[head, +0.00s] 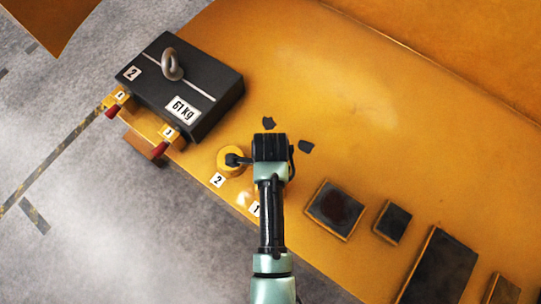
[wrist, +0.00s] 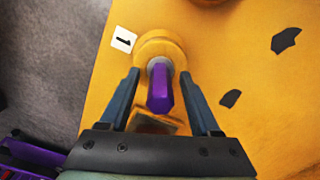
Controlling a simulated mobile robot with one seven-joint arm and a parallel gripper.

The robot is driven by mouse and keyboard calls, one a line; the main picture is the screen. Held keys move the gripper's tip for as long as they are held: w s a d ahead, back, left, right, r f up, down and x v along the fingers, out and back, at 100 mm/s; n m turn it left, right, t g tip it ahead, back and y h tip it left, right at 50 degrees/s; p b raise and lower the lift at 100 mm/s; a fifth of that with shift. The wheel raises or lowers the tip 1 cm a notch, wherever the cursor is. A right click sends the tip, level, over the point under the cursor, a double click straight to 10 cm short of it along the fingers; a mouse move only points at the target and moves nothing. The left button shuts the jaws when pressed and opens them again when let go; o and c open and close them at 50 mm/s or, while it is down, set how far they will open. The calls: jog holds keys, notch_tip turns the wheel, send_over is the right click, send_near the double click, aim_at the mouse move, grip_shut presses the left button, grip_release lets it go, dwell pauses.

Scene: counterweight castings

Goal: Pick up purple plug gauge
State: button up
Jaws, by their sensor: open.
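The purple plug gauge (wrist: 161,90) stands in a round yellow holder (wrist: 155,43) beside a label marked 1 in the wrist view. My gripper (wrist: 160,78) is open, with one dark finger to the left and one to the right of the gauge. I cannot tell whether either finger touches it. In the head view my gripper (head: 270,140) is over the yellow surface near its front edge, and my arm hides the gauge.
A black 61 kg block (head: 213,85) with a ring on top stands at the upper left. A second round yellow holder (head: 231,163) is by label 2. Dark flat pieces (head: 336,209) lie to the right. The middle of the yellow surface (head: 340,90) is clear.

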grip_shut()
dwell(0.3)
notch_tip(320, 180, up, 10)
jog(key=shift+r+b, duration=0.1)
jog(key=shift+b, duration=0.8)
